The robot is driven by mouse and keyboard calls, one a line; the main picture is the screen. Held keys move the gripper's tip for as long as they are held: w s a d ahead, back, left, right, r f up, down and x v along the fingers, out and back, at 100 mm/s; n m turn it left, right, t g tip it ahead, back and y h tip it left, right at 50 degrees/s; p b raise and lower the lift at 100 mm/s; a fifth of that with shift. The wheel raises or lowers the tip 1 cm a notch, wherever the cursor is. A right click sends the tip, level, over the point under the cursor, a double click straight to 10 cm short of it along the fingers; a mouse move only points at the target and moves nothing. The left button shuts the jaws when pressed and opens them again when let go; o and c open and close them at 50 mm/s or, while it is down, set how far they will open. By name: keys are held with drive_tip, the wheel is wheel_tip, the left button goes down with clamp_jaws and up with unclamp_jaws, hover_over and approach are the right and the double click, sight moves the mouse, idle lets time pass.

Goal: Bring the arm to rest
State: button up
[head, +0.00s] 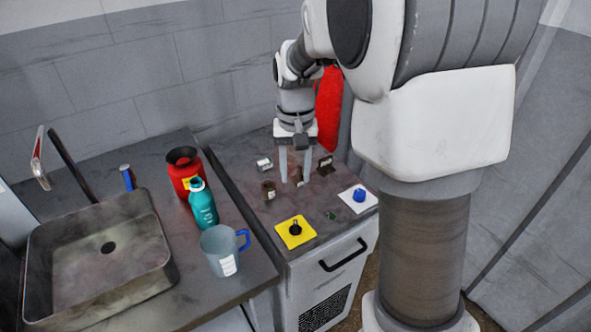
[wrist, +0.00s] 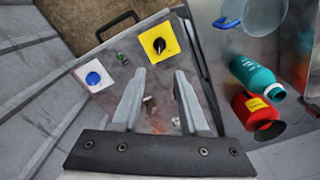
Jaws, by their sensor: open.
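My gripper (head: 295,165) points down over the grey cabinet top (head: 232,160), its two long fingers apart with nothing held between them. In the wrist view the open fingers (wrist: 157,100) reach toward the cabinet top, with small items showing between and beyond them. My arm comes down from the upper right in the head view. The fingertips look close to the small jars, but I cannot tell the exact height above the surface.
The cabinet carries a yellow plate with a black knob (head: 295,228), a white plate with a blue button (head: 359,195) and small jars (head: 269,189). Left are a sink (head: 60,268), red container (head: 182,170), teal bottle (head: 202,207) and jug (head: 220,250).

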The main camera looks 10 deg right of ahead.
drive_tip(key=s+r+n+t, duration=0.1)
drive_tip(key=s+r, duration=0.4)
drive_tip(key=s, duration=0.5)
drive_tip(key=s+r+n+t, duration=0.1)
drive_tip(key=s+r+t, duration=0.3)
drive_tip(key=s, duration=0.6)
drive_tip(key=shift+s+d+r+n+t, duration=0.2)
drive_tip(key=shift+d+r+n+t, duration=0.1)
drive_tip(key=shift+r, duration=0.3)
idle(0.8)
